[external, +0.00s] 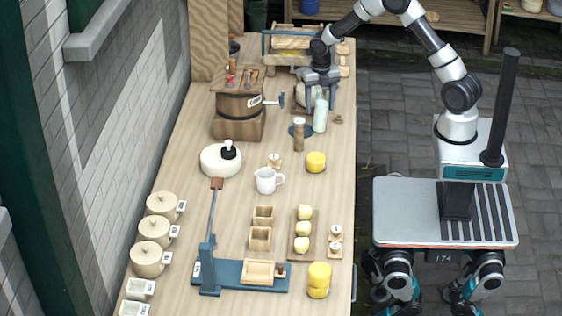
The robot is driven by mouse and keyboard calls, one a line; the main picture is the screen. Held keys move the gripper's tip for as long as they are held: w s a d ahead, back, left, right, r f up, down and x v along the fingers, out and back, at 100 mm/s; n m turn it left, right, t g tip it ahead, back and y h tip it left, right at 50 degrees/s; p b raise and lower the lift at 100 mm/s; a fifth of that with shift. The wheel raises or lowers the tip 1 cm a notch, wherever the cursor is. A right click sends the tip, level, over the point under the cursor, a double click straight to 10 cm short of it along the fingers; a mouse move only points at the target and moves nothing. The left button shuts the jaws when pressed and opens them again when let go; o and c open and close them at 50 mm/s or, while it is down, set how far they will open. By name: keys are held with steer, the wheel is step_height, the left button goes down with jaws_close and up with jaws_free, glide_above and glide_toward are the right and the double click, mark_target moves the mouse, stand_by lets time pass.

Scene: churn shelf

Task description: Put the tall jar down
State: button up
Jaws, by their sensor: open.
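A tall pale green jar (320,117) stands upright on the wooden table, toward its far right side. My gripper (321,104) reaches down over the jar with its fingers apart, one on each side of its upper part. I cannot tell whether a finger touches the jar. The fingers partly cover its top. A slim brown cylinder (299,136) with a pale top stands just left of the jar, at a dark round mat (292,131).
A wooden churn (239,106) with a crank stands left of my gripper. A wooden rack (285,57) is behind. The table's right edge is close to the jar.

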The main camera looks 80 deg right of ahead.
step_height(320, 180, up, 12)
stand_by(0.4)
stand_by(0.3)
steer(key=s+a+r+m+t+b, duration=0.1)
steer(key=s+a+r+m+t, duration=0.15)
steer(key=a+r+m, duration=0.55)
steer(key=s+a+r+m+t+b, duration=0.15)
steer(key=s+a+r+m, duration=0.25)
steer(key=a+r+m, duration=0.5)
steer(key=s+a+m+p, duration=0.1)
steer(key=s+a+m, duration=0.1)
steer(key=s, duration=0.5)
steer(key=s+a+m+t+p, duration=0.1)
steer(key=s+a+m, duration=0.2)
steer(key=s, duration=0.4)
steer(key=shift+a+f+t+p, duration=0.3)
steer(key=shift+a, duration=0.15)
